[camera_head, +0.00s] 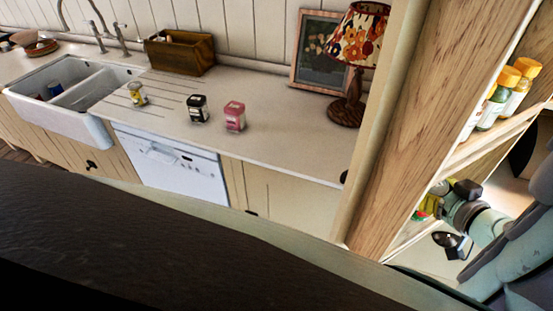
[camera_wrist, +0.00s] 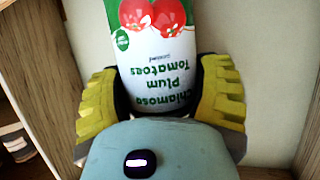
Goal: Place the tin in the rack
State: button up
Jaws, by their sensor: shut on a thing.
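The tin (camera_wrist: 165,50) is white with red tomatoes and a green top band, and its label reads "Chiamosa Plum Tomatoes", upside down in the wrist view. My gripper (camera_wrist: 160,98) is shut on it, a yellow-padded finger on each side. In the head view my gripper (camera_head: 438,202) is at the far right, inside the wooden rack (camera_head: 450,70), below a shelf with bottles. Only a small red and green part of the tin (camera_head: 423,213) shows there. I cannot tell whether the tin touches a shelf.
Orange-capped bottles (camera_head: 516,88) stand on the rack shelf above my gripper. The counter (camera_head: 285,150) holds several jars, a wooden box (camera_head: 180,52), a lamp (camera_head: 358,40) and a picture frame (camera_head: 312,50).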

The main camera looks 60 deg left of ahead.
jog(key=shift+a+f+p, duration=0.1)
jog(key=shift+f+p, duration=0.7)
jog(key=shift+f, duration=0.95)
jog(key=shift+a+f+p, duration=0.15)
jog(key=shift+a+p, duration=0.05)
jog(key=shift+p, duration=0.25)
jog(key=shift+f, duration=0.2)
jog(key=shift+f, duration=0.2)
jog(key=o, duration=1.3)
jog(key=shift+w+d, duration=0.1)
jog(key=shift+r, duration=0.1)
